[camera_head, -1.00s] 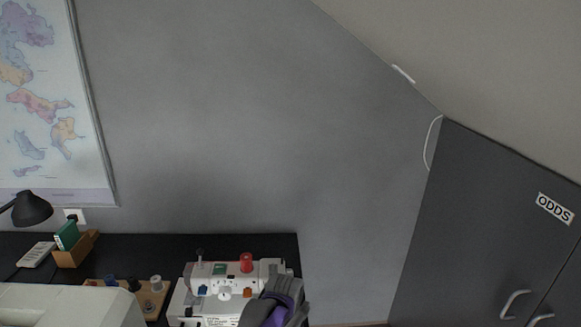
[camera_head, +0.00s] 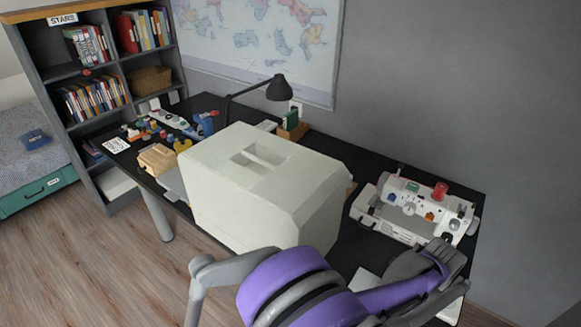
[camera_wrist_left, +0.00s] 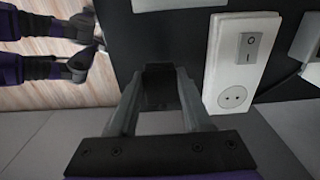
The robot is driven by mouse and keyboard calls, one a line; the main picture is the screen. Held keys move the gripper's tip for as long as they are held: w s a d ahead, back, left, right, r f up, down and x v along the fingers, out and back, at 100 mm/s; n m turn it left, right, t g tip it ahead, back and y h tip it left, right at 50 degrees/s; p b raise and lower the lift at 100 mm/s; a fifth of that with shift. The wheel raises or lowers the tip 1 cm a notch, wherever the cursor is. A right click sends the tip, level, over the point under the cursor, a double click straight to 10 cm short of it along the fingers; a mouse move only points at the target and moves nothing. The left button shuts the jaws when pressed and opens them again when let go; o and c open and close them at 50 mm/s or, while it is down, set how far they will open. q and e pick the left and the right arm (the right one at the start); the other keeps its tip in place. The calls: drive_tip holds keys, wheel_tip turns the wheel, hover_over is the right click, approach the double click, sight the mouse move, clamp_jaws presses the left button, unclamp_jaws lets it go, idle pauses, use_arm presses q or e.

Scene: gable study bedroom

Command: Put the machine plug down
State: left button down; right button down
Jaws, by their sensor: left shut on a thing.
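My left gripper (camera_head: 445,262) reaches over the right end of the black desk, in front of the white sewing machine (camera_head: 418,208). In the left wrist view its fingers (camera_wrist_left: 160,78) are closed around a small dark piece, which looks like the machine plug (camera_wrist_left: 159,88). The plug is mostly hidden between the fingers, and I cannot see it in the head view. A white socket block (camera_wrist_left: 238,65) with a rocker switch and a round outlet lies just right of the fingers in the wrist view, apart from the plug. I do not see my right gripper.
A big white machine cover (camera_head: 262,190) stands mid-desk, left of the sewing machine. A black lamp (camera_head: 278,88) and a small brown holder (camera_head: 293,132) stand behind it. Toys (camera_head: 165,122) lie on the desk's left end. A bookshelf (camera_head: 105,85) stands beyond.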

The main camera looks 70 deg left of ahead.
use_arm(q)
drive_tip(key=shift+w+f, duration=0.15)
drive_tip(key=shift+f, duration=0.6)
drive_tip(key=shift+d+f, duration=0.15)
drive_tip(key=shift+f, duration=1.5)
drive_tip(key=shift+f+b, duration=0.1)
drive_tip(key=shift+b, duration=0.2)
drive_tip(key=shift+d+f, duration=0.1)
drive_tip(key=shift+f, duration=0.15)
drive_tip(key=c, duration=0.8)
unclamp_jaws()
drive_tip(key=shift+b, duration=0.3)
drive_tip(key=o, duration=0.5)
drive_tip(key=shift+w, duration=0.15)
drive_tip(key=shift+c, duration=0.2)
